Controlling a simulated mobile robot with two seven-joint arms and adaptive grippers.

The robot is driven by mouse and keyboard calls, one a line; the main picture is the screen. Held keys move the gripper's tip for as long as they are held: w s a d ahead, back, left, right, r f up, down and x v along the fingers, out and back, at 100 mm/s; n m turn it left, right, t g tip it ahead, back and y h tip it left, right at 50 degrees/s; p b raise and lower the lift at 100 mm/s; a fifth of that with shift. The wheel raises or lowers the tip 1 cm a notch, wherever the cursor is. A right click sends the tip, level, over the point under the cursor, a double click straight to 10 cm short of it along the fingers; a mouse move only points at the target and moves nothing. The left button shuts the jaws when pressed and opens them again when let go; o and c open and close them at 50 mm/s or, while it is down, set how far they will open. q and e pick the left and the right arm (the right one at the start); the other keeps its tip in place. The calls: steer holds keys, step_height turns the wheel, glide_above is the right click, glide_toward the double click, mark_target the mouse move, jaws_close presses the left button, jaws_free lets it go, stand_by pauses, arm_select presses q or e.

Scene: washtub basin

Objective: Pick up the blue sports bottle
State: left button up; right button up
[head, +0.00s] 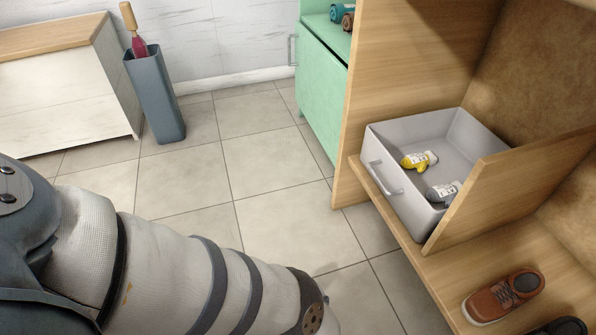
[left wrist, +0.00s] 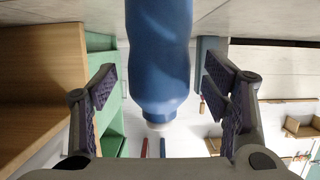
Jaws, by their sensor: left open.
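The blue sports bottle (left wrist: 160,55) shows large in the left wrist view, coming down from the top edge with its pale end (left wrist: 158,125) pointing down in the picture. My left gripper (left wrist: 160,80) is open, with one finger on each side of the bottle. A gap shows between the bottle and each finger, so neither finger appears to touch it. In the head view my left arm crosses the lower left. Its gripper is out of frame there, and the bottle cannot be seen. My right gripper is in neither view.
A wooden shelf unit holds a grey bin (head: 412,200) with a yellow bottle (head: 420,161) and a white-grey bottle (head: 443,192). A brown shoe (head: 503,294) sits below. A green cabinet (head: 322,90) and a blue-grey stand (head: 157,97) are farther back. Tiled floor (head: 270,160) between is clear.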

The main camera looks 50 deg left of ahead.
arm_select(q)
steer(key=shift+w+a+f, duration=0.2)
steer(key=shift+w+a, duration=0.05)
steer(key=shift+a, duration=0.4)
jaws_close()
